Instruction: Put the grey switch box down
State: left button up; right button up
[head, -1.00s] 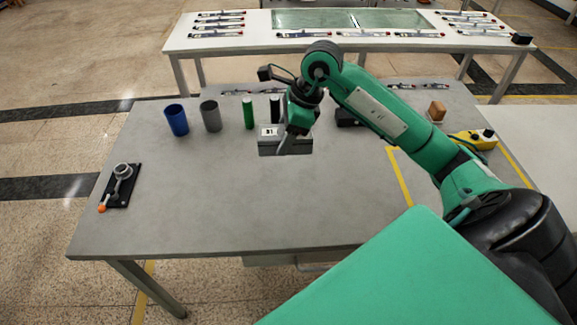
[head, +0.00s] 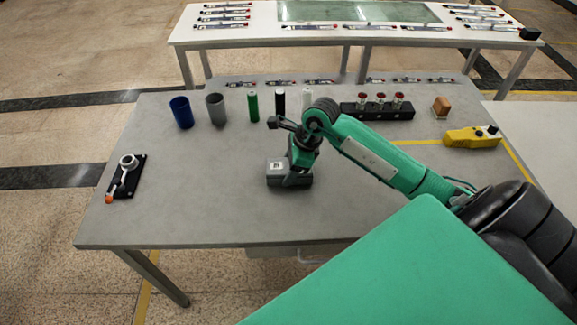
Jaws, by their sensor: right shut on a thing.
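The grey switch box (head: 276,180) is in the middle of the grey table (head: 215,215) in the head view. My right gripper (head: 297,176) reaches down over it from the right and is shut on it. The gripper hides part of the box's right side. I cannot tell whether the box's underside touches the table top or is slightly above it. My left gripper is not in view.
A blue cup (head: 181,112), a grey cup (head: 216,109) and green, black and white cylinders stand behind the box. A black block with red-topped parts (head: 377,112) and a yellow control box (head: 471,138) are right. A lever device (head: 125,177) is left. The front left table is clear.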

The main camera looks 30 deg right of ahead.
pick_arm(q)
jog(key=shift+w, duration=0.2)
pick_arm(e)
jog(key=shift+f, duration=0.1)
jog(key=o, duration=1.2)
jog(key=shift+c, duration=0.2)
jog(key=shift+r, duration=0.25)
jog(key=shift+d+r, duration=0.2)
jog(key=shift+r, duration=0.1)
jog(key=b+v, duration=0.1)
jog(key=v, duration=0.8)
jog(key=shift+s+r, duration=0.15)
jog(key=shift+r, duration=0.2)
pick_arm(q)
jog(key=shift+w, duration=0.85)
pick_arm(e)
jog(key=shift+v, duration=0.75)
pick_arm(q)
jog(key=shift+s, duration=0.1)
